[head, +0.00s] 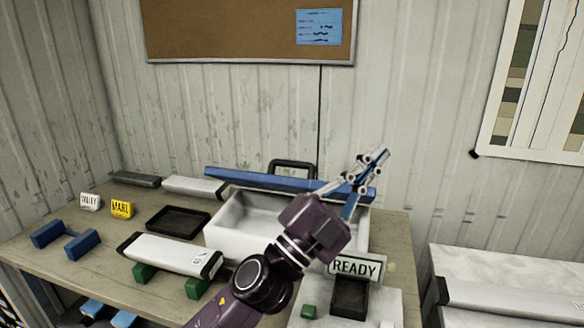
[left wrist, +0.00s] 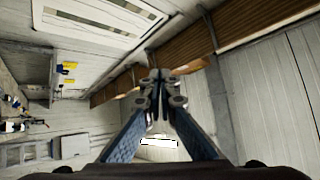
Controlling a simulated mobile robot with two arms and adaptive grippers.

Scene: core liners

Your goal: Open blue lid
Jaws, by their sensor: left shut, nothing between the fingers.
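The blue lid (head: 260,180) shows as a long narrow blue strip along the back of a white box (head: 225,238). The box's inside is exposed and looks empty where I can see it. The lid seems raised at the back edge, but its face is hardly visible. My left gripper (head: 378,153) is shut and empty, pointing up in front of the lid's right end. I cannot tell whether it touches the lid. In the left wrist view its fingertips (left wrist: 160,76) meet, and the lid does not show. My left arm hides the box's front right part. My right gripper is not in view.
A white core liner (head: 170,254) lies on green supports left of the box. A black tray (head: 178,220), blue supports (head: 66,240) and a yellow sign (head: 122,209) stand further left. A READY sign (head: 355,267) stands front right. A black-framed handle or label (head: 292,167) is behind the lid.

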